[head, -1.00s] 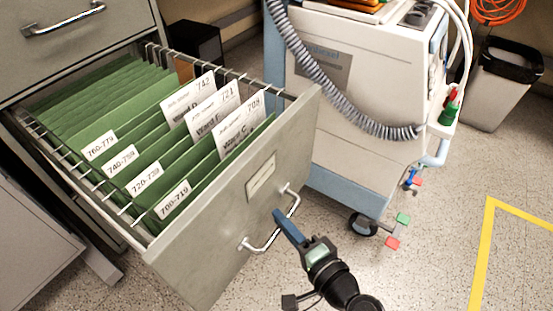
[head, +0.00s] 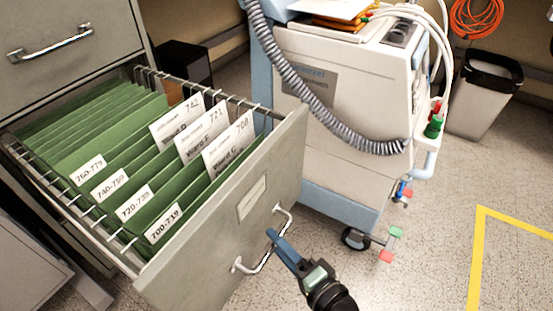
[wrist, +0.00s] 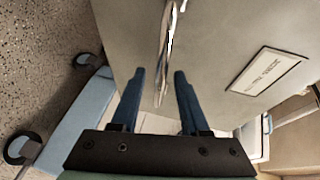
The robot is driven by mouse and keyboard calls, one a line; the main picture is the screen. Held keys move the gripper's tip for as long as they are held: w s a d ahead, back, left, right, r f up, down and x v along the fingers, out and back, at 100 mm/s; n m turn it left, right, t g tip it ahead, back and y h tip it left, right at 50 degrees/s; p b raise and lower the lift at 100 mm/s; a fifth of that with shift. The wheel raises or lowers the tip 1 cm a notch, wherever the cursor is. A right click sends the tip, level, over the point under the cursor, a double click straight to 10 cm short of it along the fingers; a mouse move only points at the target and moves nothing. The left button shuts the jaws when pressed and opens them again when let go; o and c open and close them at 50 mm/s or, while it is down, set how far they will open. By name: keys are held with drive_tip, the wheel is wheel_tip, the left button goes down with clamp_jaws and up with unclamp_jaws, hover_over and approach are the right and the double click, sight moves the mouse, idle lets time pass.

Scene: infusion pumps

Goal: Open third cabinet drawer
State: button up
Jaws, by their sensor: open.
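The open cabinet drawer (head: 222,225) is a grey metal one, pulled well out and full of green hanging files (head: 110,150). Its front has a label holder and a silver bar handle (head: 262,250). The handle also shows in the wrist view (wrist: 168,45), running between the fingers. My gripper (head: 272,236) is at the handle, its blue fingers apart with one on each side in the wrist view (wrist: 160,75). I cannot tell whether the fingers touch the bar. A closed drawer (head: 70,45) with its own handle is above.
A white and blue medical cart (head: 345,130) with a grey coiled hose stands close to the drawer's right. A bin (head: 482,95) is at the back right. Speckled floor with a yellow line (head: 476,255) is clear at the right.

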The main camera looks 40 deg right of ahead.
drive_tip(key=s+r+p, duration=0.2)
drive_tip(key=s+p, duration=0.1)
drive_tip(key=s, duration=0.8)
drive_tip(key=shift+s+a+r, duration=0.15)
drive_tip(key=shift+s+a, duration=0.15)
drive_tip(key=shift+s, duration=0.05)
